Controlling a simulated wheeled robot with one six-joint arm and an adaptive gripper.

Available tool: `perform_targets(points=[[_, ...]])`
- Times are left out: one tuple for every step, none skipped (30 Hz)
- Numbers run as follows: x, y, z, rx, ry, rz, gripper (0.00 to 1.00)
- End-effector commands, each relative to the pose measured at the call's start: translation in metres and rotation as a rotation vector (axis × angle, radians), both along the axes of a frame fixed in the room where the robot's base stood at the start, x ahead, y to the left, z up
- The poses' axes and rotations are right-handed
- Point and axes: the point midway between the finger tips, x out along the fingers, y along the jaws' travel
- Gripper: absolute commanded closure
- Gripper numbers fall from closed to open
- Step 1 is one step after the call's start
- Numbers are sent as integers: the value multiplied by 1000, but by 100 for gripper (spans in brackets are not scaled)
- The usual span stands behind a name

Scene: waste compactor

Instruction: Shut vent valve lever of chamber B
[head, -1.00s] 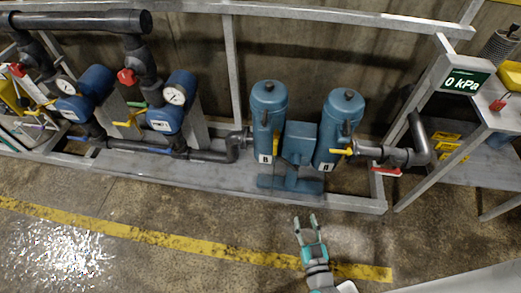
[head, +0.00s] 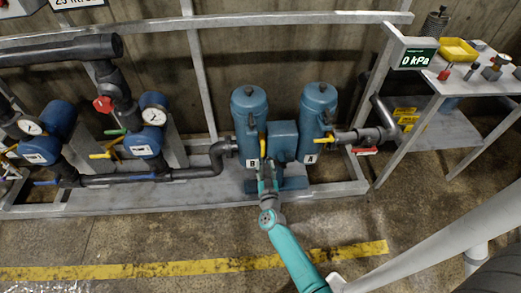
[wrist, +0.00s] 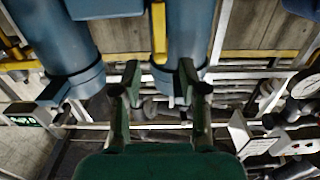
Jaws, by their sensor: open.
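Chamber B (head: 250,108) is the left blue cylinder of a pair, with a white "B" label (head: 252,163). Its yellow vent lever (head: 262,146) points up-down in the head view, on the cylinder's right side. In the wrist view the lever (wrist: 158,32) runs straight in from the top, before chamber B (wrist: 188,30). My gripper (head: 265,168) is at chamber B's lower front, close to the lever. In the wrist view my gripper (wrist: 159,70) is open, and the lever's end lines up with the gap between its fingertips. I cannot tell whether they touch.
Chamber A (head: 318,110) stands to the right with a sideways yellow lever (head: 328,137). A red lever (head: 364,151) is on the pipe beyond. A display (head: 418,58) reads 0 kPa. Pumps with gauges (head: 153,116) stand left. The floor in front is clear.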

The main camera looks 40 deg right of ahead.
Motion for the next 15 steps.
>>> perform_targets(points=[[7, -5, 1, -1, -2, -2, 57], [10, -8, 1, -1, -2, -3, 57], [16, -12, 2, 0, -2, -3, 57], [20, -15, 1, -1, -2, -2, 57], [25, -17, 1, -1, -2, -1, 57], [31, -21, 1, -1, -2, -1, 57], [35, -24, 1, -1, -1, -1, 57], [40, -27, 2, -1, -2, -1, 57], [45, -31, 1, -1, -1, -1, 57], [49, -34, 1, -1, -2, -1, 57], [52, -36, 1, -1, -2, -1, 57], [57, -39, 1, -1, -1, -1, 57], [61, -41, 2, -1, -2, -1, 57], [63, -43, 1, -1, -1, 0, 57], [67, -45, 1, -1, -1, 0, 57]])
